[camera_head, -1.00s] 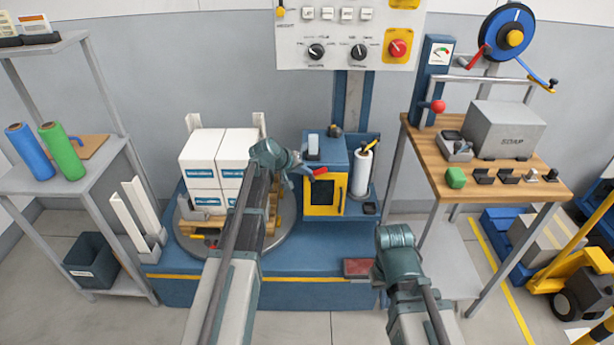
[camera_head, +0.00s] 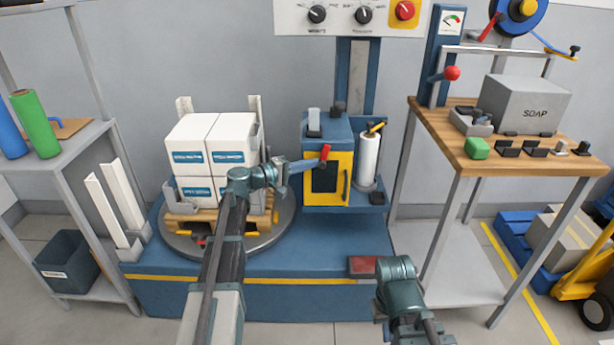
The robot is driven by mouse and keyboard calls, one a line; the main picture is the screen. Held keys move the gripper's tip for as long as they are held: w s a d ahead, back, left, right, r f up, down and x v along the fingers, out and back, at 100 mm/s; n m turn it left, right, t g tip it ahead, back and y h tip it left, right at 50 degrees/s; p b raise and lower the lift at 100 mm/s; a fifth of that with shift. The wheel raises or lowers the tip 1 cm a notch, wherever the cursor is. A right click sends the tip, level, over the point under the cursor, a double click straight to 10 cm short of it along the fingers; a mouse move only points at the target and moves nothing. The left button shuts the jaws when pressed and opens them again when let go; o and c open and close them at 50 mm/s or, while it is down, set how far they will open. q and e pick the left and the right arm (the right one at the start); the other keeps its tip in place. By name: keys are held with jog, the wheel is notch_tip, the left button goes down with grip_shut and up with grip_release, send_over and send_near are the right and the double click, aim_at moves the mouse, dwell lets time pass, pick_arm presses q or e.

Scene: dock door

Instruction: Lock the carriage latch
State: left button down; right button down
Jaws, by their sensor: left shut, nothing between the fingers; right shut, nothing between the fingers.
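The carriage (camera_head: 327,130) is a blue box with a yellow-framed front at the foot of the blue mast. A lever with a red grip (camera_head: 325,153), which looks like its latch, stands roughly upright at the top of the yellow front. My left gripper (camera_head: 306,164) is shut and empty, just left of the lever and below the red grip. I cannot tell whether it touches the lever. My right gripper (camera_head: 380,307) is low in front of the blue base, shut and empty. Its fingers are mostly hidden by my wrist.
White boxes (camera_head: 212,145) sit on a pallet on the round turntable (camera_head: 275,238), left of the carriage and behind my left arm. A white film roll (camera_head: 369,158) stands right of the carriage. A wooden-topped bench (camera_head: 450,140) is at right, a grey shelf (camera_head: 75,150) at left.

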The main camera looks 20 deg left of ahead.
pick_arm(q)
jog(key=shift+r, duration=0.2)
jog(key=f+p+v, duration=0.1)
jog(key=v, duration=1.2)
jog(key=shift+s+a+r, duration=0.25)
jog(key=shift+s+r, duration=0.05)
jog(key=shift+r, duration=0.25)
